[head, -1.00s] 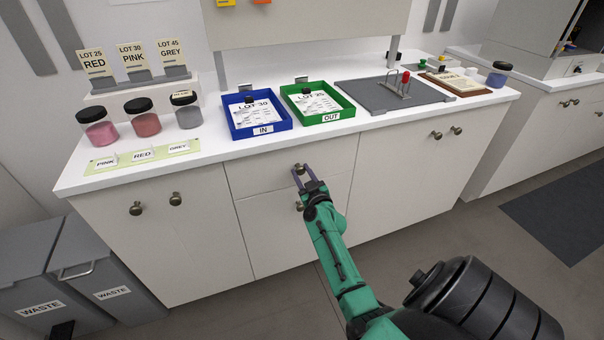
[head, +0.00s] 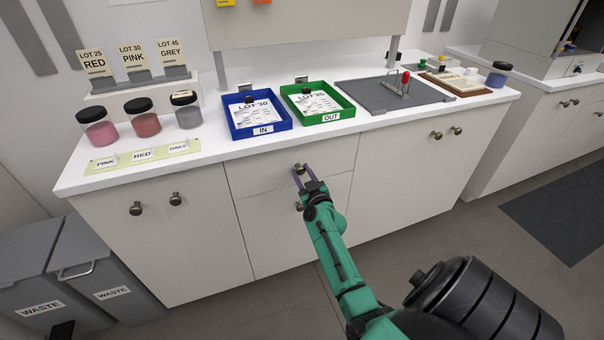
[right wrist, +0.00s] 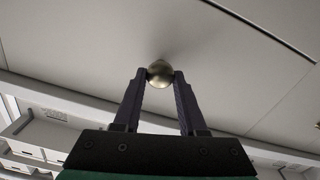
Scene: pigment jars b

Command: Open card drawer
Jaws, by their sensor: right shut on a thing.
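The card drawer (head: 258,178) is the shallow white front under the counter, below the blue and green trays. It looks flush with the cabinet. Its round brass knob (head: 299,168) is between the fingers of my right gripper (head: 301,172). The right wrist view shows the gripper (right wrist: 160,76) shut on the knob (right wrist: 160,72), one finger on each side. The drawer front (right wrist: 235,60) fills much of that view behind the knob. My left gripper is not in view.
A second knob (head: 299,206) sits on the door below, close to my right gripper. The counter above holds a blue tray (head: 236,131), a green tray (head: 350,106), several jars and a grey board (head: 365,95). Grey waste bins (head: 95,265) stand at left. The floor in front is clear.

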